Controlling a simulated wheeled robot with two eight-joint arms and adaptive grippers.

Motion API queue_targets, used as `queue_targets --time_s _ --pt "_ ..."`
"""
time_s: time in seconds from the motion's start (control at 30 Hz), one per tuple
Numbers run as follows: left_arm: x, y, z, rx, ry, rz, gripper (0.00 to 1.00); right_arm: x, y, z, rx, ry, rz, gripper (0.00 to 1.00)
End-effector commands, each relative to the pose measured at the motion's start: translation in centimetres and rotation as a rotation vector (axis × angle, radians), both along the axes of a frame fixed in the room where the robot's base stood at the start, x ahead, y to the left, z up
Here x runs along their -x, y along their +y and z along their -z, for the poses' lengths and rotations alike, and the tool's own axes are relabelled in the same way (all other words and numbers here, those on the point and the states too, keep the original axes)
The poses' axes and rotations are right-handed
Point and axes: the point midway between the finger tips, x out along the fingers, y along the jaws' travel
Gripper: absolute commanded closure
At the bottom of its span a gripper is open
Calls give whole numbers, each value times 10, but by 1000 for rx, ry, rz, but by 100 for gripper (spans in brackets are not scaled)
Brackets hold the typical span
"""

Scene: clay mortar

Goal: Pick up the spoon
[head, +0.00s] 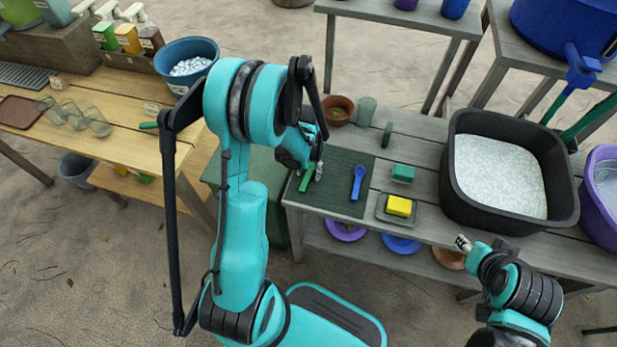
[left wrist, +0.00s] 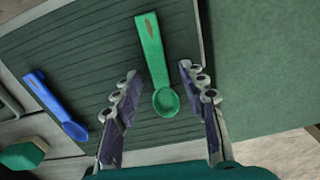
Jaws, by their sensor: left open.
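A green spoon (head: 305,181) lies on a dark ribbed mat (head: 335,172) on the grey bench. In the left wrist view the green spoon (left wrist: 152,55) has its bowl towards me, between the spread fingers of my left gripper (left wrist: 158,78). The fingers look apart from it on both sides. In the head view my left gripper (head: 313,170) is over the mat's left part, partly hidden by my arm. A blue spoon (head: 358,182) lies on the mat to the right, outside the fingers. My right gripper (head: 463,243) is by the bench's front edge; its finger state is unclear.
Right of the mat are a green block (head: 403,173) and a yellow sponge (head: 399,206) on a small tray. A black tub (head: 467,214) of white material stands further right. A brown pot (head: 338,109) stands behind the mat.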

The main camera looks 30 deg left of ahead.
Motion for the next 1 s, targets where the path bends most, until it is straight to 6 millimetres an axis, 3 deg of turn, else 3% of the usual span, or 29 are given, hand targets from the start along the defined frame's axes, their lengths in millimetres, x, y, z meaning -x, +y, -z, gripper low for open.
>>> queue_targets --time_s 0.2,0.37,0.77,1.0 --pt "0 0 1 0 0 0 58 0 0 0 0 0 0 60" --pt "0 0 1 0 0 0 99 0 0 0 0 0 0 60" --pt "0 0 -1 0 0 0 99 0 0 -1 0 0 0 60" --pt "0 0 -28 0 0 0 99 0 0 -16 0 0 0 60"
